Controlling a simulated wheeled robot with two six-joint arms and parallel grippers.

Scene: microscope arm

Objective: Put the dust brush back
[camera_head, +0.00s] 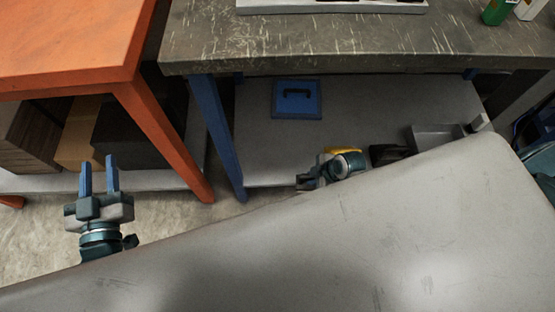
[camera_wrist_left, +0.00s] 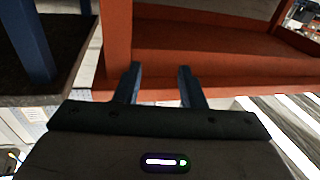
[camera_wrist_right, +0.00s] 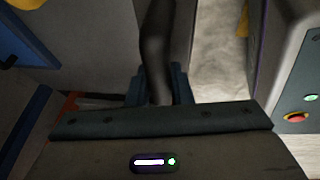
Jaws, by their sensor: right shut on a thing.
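My right gripper (camera_head: 306,182) is at the lower shelf's front edge, left of its wrist in the head view. In the right wrist view, its fingers (camera_wrist_right: 154,85) are shut on a dark, smooth, curved handle, which looks like the dust brush (camera_wrist_right: 156,35). The brush's far end is out of that view, and I cannot make the brush out clearly in the head view. My left gripper (camera_head: 99,166) is open and empty, in front of the orange table. Its parted fingers also show in the left wrist view (camera_wrist_left: 160,84).
A worn grey workbench (camera_head: 350,40) with blue legs stands ahead, above a grey lower shelf (camera_head: 375,100) holding a blue case (camera_head: 297,99). An orange table (camera_head: 70,50) stands left, with boxes beneath. A large grey surface (camera_head: 330,240) fills the foreground.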

